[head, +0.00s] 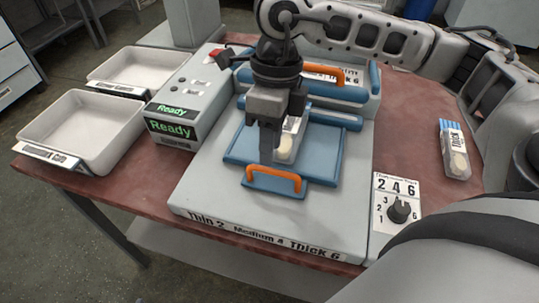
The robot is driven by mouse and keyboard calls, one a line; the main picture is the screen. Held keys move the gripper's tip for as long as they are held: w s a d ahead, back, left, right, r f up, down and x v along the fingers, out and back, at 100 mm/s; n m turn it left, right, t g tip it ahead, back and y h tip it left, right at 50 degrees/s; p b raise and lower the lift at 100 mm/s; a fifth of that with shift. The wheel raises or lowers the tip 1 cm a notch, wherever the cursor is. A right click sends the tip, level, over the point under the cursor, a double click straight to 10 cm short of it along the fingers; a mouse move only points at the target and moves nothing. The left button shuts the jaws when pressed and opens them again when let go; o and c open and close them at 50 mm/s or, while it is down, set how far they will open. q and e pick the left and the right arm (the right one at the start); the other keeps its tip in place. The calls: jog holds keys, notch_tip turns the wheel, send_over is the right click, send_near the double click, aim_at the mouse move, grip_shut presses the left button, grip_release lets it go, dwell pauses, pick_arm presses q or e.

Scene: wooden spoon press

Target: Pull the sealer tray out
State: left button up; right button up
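The sealer tray (241,150) is a blue plate in the middle of the grey press, with an orange handle (290,186) at its front edge. A clear packet (287,147) with a pale piece inside lies on the tray, partly hidden. My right gripper (267,162) reaches in from the upper right and points down over the tray, its tip just above or at the back of the handle. I see it edge-on, so its opening and any contact with the handle are unclear. My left gripper is out of view.
A second orange handle (339,77) sits on the blue upper part of the press. A box (190,92) showing green "Ready" signs and two white bins (85,126) stand at left. A dial (399,210) and a "Thick" packet (455,150) are at right. The press front is clear.

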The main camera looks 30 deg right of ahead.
jog(key=shift+s+a+f, duration=0.1)
jog(key=shift+a+f, duration=0.05)
jog(key=shift+f, duration=0.75)
jog(key=shift+s+a+f, duration=0.1)
jog(key=shift+a+f, duration=0.05)
jog(key=shift+f, duration=0.75)
grip_shut()
jog(key=s+a+b, duration=0.1)
jog(key=s+a, duration=0.3)
jog(key=a, duration=0.1)
jog(key=shift+s+b, duration=0.1)
jog(key=shift+b, duration=0.25)
jog(key=shift+s+a, duration=0.2)
jog(key=shift+s, duration=0.1)
grip_release()
jog(key=shift+a, duration=0.15)
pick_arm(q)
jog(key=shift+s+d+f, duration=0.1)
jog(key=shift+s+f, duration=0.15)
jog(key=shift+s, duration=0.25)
